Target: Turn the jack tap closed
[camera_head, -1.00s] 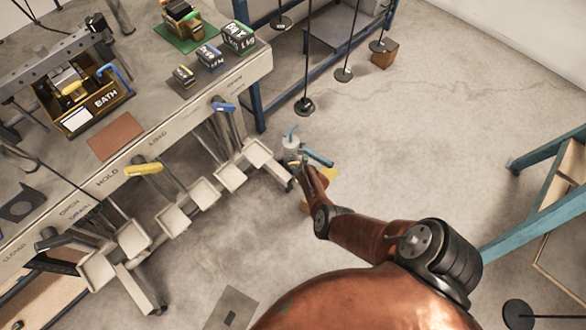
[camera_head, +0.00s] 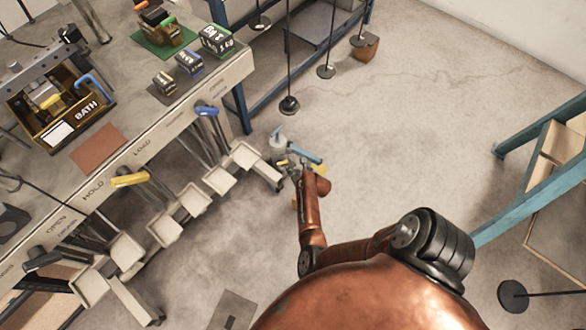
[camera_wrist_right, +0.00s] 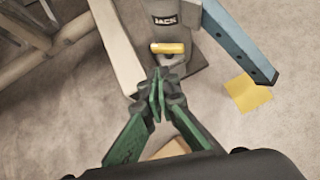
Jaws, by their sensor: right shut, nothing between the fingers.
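The grey jack (camera_head: 278,146) stands on the floor beyond the lever bench, with a blue lever (camera_head: 305,153). In the right wrist view the jack (camera_wrist_right: 167,18) bears the label JACK, and its blue lever (camera_wrist_right: 240,42) slopes down to the right. The yellow tap (camera_wrist_right: 168,48) lies crosswise low on the jack's front. My right gripper (camera_wrist_right: 157,94) has green and dark fingers, shut and empty. Its tips are just below the tap in the picture, apparently apart from it. In the head view my right gripper (camera_head: 291,171) is small beside the jack. My left gripper is not in view.
A bench (camera_head: 140,110) with several levers and pale pedals runs along the left. A yellow patch (camera_wrist_right: 248,92) lies on the floor right of the jack. A blue-framed rack (camera_head: 545,185) stands at right. Open floor (camera_head: 420,110) lies between.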

